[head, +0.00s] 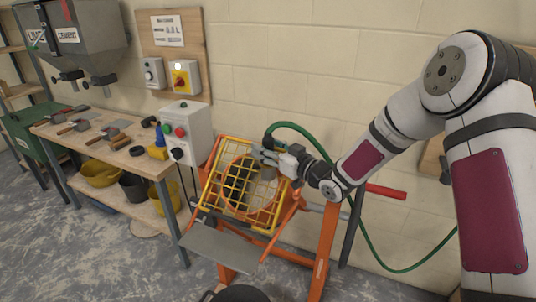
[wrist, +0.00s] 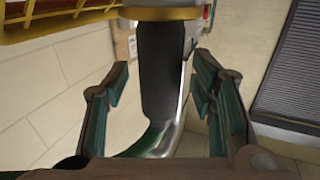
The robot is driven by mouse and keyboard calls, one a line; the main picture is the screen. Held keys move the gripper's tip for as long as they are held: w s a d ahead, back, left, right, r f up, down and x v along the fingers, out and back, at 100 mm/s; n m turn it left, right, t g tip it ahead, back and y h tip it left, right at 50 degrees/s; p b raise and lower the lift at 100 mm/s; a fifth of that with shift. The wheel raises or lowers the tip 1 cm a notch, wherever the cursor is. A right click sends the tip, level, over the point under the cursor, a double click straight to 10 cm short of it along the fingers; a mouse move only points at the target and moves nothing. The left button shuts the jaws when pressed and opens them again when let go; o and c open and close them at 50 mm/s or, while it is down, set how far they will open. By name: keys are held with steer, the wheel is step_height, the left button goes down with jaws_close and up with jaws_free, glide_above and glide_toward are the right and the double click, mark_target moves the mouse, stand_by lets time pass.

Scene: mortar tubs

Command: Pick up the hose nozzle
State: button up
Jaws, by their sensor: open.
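The hose nozzle has a dark, rounded grip (wrist: 160,70) with a brass-coloured collar above it and a shiny curved metal part beside and below it. In the wrist view it stands between the two spread fingers of my gripper (wrist: 162,85), with visible gaps on both sides. My gripper is open and holds nothing. In the head view my gripper (head: 262,158) is at the upper part of the orange mixer, by the dark end piece (head: 268,141) where the green hose (head: 300,128) ends. My fingers partly hide that spot.
The orange mixer (head: 326,240) with a yellow grid guard (head: 216,190) stands right below my gripper. A grey control box (head: 187,125) is to its left. A wooden bench (head: 85,135) carries trowels and a blue-and-yellow tool. The block wall is close behind.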

mark_target(271, 137)
jaws_close()
steer(key=shift+r, duration=0.2)
steer(key=shift+r, duration=0.55)
step_height(271, 137, up, 2)
steer(key=shift+b, duration=0.4)
steer(key=s+v, duration=0.1)
steer(key=v, duration=0.7)
steer(key=a+r+v, duration=0.1)
steer(key=v, duration=0.7)
steer(key=shift+s+a+r, duration=0.3)
